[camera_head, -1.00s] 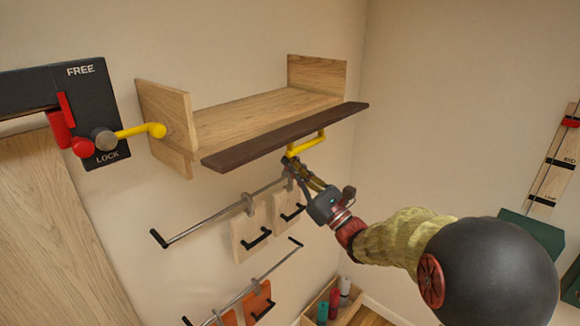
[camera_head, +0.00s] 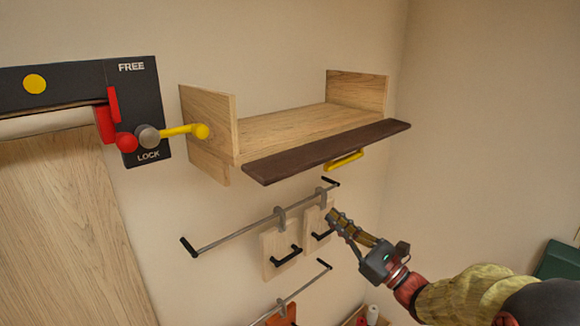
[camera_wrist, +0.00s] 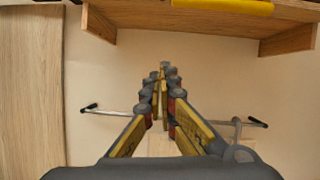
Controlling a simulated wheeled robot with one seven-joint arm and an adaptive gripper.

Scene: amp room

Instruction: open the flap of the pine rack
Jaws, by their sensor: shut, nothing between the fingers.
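The pine rack (camera_head: 208,128) is fixed high on the wall, with pale wood side panels. Its dark brown flap (camera_head: 325,150) runs along the front edge as a long, slightly tilted board. A yellow handle (camera_head: 343,160) hangs under the flap, right of its middle; the handle also shows at the top of the wrist view (camera_wrist: 222,6). My gripper (camera_head: 333,214) is below the handle and apart from it, in front of the wall. In the wrist view its fingers (camera_wrist: 163,70) are together and empty.
A dark box marked FREE and LOCK (camera_head: 135,105) with a yellow-tipped lever (camera_head: 187,131) is left of the rack. A metal rail (camera_head: 240,231) with hanging wooden boards (camera_head: 281,266) lies under the rack, close behind my gripper. A second rail is lower. The right wall is mostly bare.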

